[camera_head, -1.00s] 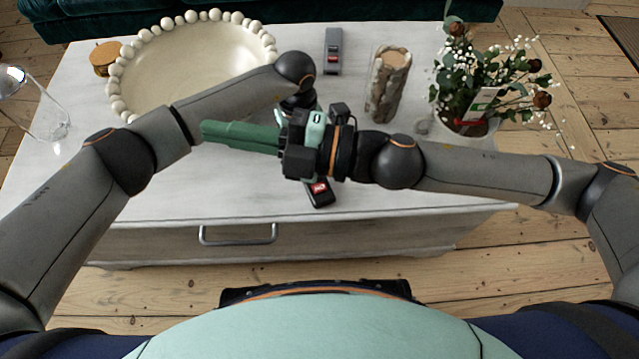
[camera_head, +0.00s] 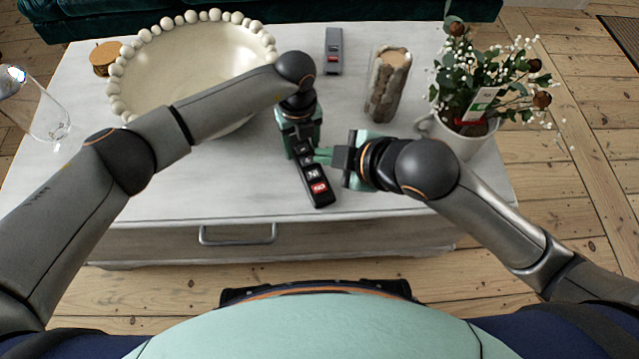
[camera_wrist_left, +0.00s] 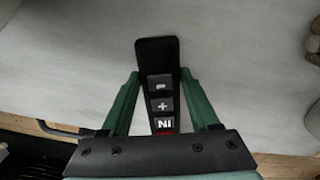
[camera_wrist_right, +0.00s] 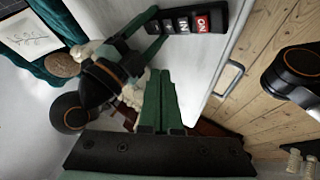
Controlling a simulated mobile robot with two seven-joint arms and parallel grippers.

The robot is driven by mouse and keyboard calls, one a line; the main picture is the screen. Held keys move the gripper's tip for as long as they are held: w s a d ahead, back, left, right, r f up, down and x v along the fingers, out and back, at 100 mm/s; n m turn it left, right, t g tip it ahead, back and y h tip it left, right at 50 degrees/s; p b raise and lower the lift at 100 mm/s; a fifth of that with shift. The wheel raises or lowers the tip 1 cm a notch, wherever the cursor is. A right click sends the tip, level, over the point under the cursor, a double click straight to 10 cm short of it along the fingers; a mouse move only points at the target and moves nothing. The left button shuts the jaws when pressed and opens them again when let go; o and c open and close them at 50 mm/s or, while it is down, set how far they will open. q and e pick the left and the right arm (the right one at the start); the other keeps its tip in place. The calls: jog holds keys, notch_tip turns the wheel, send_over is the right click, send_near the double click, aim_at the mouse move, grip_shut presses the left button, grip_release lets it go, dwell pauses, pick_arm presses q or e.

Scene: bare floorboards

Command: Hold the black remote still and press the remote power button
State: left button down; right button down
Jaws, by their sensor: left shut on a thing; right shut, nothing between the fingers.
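The black remote (camera_head: 309,176) lies near the table's front edge, with white-marked buttons and a red button (camera_head: 319,187) at its near end. It also shows in the left wrist view (camera_wrist_left: 158,55) and the right wrist view (camera_wrist_right: 224,12). My left gripper (camera_head: 303,150) is shut on the remote, one green finger on each side of it, towards its far end. My right gripper (camera_head: 322,155) is shut and empty, its fingertips pointing left, just right of the remote. In the right wrist view the red button (camera_wrist_right: 203,22) lies beyond and right of my shut fingers (camera_wrist_right: 160,73).
A grey remote (camera_head: 333,50) lies at the back. A large beaded bowl (camera_head: 190,65) stands at the left, a wooden-looking holder (camera_head: 388,85) right of centre, and a flower pot (camera_head: 462,142) at the right. A drawer handle (camera_head: 238,240) is on the table's front.

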aim_at(325, 192)
dwell(0.3)
jog(key=shift+f, duration=4.45)
jog(key=shift+f, duration=0.4)
jog(key=shift+f, duration=0.45)
jog(key=shift+r, duration=0.9)
jog(key=shift+r, duration=2.5)
